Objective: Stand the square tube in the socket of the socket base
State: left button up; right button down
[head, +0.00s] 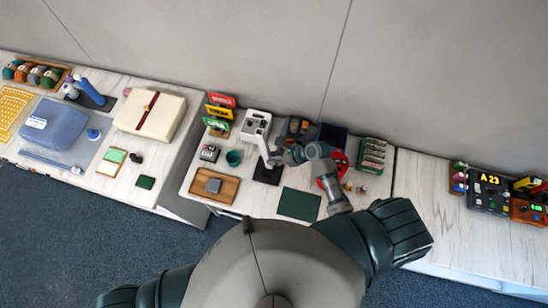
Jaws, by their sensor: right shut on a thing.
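A pale, light-coloured square tube (264,149) stands out near the middle of the centre table, tilted in the picture. My right gripper (275,159) is shut on it, near its lower part. Just below it lies a flat black square piece (266,175), which looks like the socket base. The gripper and tube hide part of it. I cannot tell whether the tube's lower end is inside the socket or above it. My left gripper is out of the picture; only dark parts of my left arm show at the bottom left.
A white device (256,123) stands behind the tube. A teal cup (233,158) and a wooden tray (209,186) are to the left. A dark green mat (299,204) lies clear in front. A red round thing (339,162) sits right, behind my arm.

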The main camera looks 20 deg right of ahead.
jog(key=shift+s+d+f, duration=0.15)
jog(key=shift+s+f, duration=0.25)
jog(key=shift+f, duration=0.15)
jog(key=c, duration=1.2)
grip_release()
jog(key=o, duration=0.4)
jog(key=shift+w, duration=0.15)
jog(key=shift+c, duration=0.2)
jog(key=shift+w, duration=0.25)
jog(key=o, duration=0.6)
jog(key=shift+d+r, duration=0.1)
jog(key=shift+c, duration=0.2)
jog(key=shift+r, duration=0.1)
